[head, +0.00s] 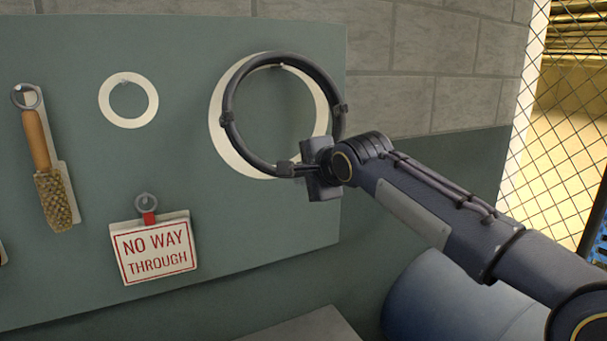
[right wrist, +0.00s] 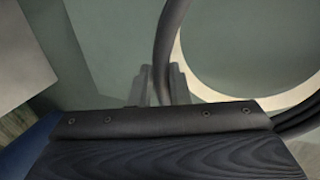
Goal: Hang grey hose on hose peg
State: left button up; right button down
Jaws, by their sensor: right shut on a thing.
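The grey hose (head: 229,121) is a dark coiled ring in front of the green board, upright over a larger white ring outline (head: 228,150). My right gripper (head: 292,169) is shut on the hose at its lower right side. The hose also shows in the right wrist view (right wrist: 167,40), running up from between the fingers (right wrist: 163,85). The hose peg (head: 281,66) is barely visible at the top of the ring. I cannot tell whether the hose rests on it or is just in front of it. My left gripper is not in view.
The green board (head: 180,60) also bears an empty white ring outline (head: 106,103), a hanging brush (head: 53,198) and a "NO WAY THROUGH" sign (head: 155,247). A brick wall (head: 430,60) is behind, with a wire mesh fence (head: 560,130) at the right. A grey surface (head: 310,327) is below.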

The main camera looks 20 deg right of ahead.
jog(key=shift+w+f+b, duration=0.45)
jog(key=shift+w+f, duration=0.1)
jog(key=shift+f, duration=0.3)
dwell(0.9)
jog(key=c, duration=1.3)
grip_release()
jog(key=shift+r, duration=0.15)
jog(key=a+b+v, duration=0.1)
jog(key=v, duration=0.7)
jog(key=s+a+f+n+g+y, duration=0.1)
jog(key=s+f+n+g, duration=0.1)
jog(key=s+f+n, duration=0.3)
jog(key=s+a+f+n+g+y, duration=0.1)
jog(key=s+f+n+g, duration=0.2)
jog(key=s+f, duration=1.1)
jog(key=s+a+f+n+g, duration=0.2)
jog(key=s+f+n, duration=0.5)
jog(key=f, duration=0.7)
jog(key=shift+s+n+g+y, duration=0.3)
jog(key=shift+s+y, duration=0.1)
jog(key=shift+s, duration=0.85)
